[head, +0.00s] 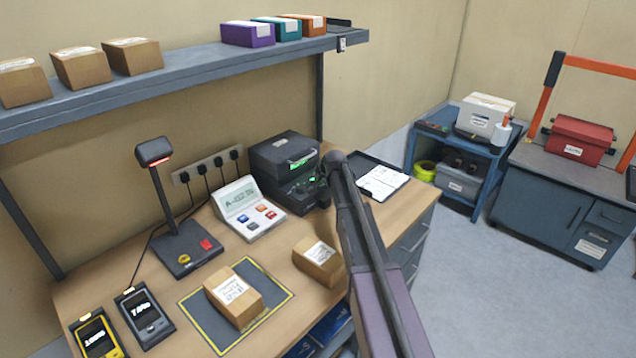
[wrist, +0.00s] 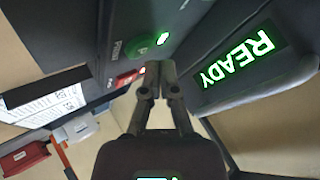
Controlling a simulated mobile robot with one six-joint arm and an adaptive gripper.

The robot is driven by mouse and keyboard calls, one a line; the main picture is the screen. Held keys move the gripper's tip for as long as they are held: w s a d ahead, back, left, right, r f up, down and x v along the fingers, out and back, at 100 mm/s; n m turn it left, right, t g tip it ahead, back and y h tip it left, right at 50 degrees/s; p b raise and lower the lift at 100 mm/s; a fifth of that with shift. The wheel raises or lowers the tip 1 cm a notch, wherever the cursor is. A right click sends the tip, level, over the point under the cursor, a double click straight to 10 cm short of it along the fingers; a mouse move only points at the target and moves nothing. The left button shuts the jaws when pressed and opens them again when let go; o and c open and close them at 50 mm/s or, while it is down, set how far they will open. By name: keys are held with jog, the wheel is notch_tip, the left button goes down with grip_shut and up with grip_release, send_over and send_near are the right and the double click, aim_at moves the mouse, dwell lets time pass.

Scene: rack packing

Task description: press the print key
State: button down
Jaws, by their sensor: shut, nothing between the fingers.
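The dark label printer (head: 284,165) stands at the back of the bench, with green light on its front. In the wrist view its display (wrist: 237,62) reads READY. A green key (wrist: 146,46) sits on its panel beside a small lit green lamp, with a word that looks like PRINT next to it. A red key (wrist: 126,79) lies further along the panel. My gripper (wrist: 159,68) is shut and empty, its tips close to the panel near the green key. I cannot tell whether they touch it. In the head view my arm mostly hides the gripper.
A keypad unit (head: 247,207), a scanner stand (head: 185,247) and two handhelds stand left on the bench. One carton (head: 236,298) sits on the marked mat, another (head: 318,258) beside it. A clipboard (head: 383,182) lies right of the printer. A shelf (head: 190,75) hangs above.

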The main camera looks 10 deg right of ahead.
jog(key=shift+f+b, duration=0.7)
jog(key=shift+f, duration=0.05)
dwell(0.9)
jog(key=shift+r, duration=0.2)
jog(key=shift+r+p, duration=0.6)
jog(key=shift+p, duration=0.25)
jog(key=shift+r, duration=0.1)
jog(key=shift+r+p, duration=2.45)
jog(key=shift+p, duration=0.05)
jog(key=s+a+f+n+g, duration=0.2)
jog(key=s+g, duration=0.1)
jog(key=s, duration=1.1)
jog(key=s+a+f+n+g+h, duration=0.1)
jog(key=s+a+f+n+g, duration=0.1)
jog(key=s, duration=1.2)
jog(key=s+a+f+n+g, duration=0.1)
jog(key=s+a+n+g, duration=0.2)
jog(key=s, duration=1.1)
jog(key=shift+s+a+f+g, duration=0.15)
jog(key=shift+s+f+g, duration=0.05)
jog(key=shift+f+g, duration=0.25)
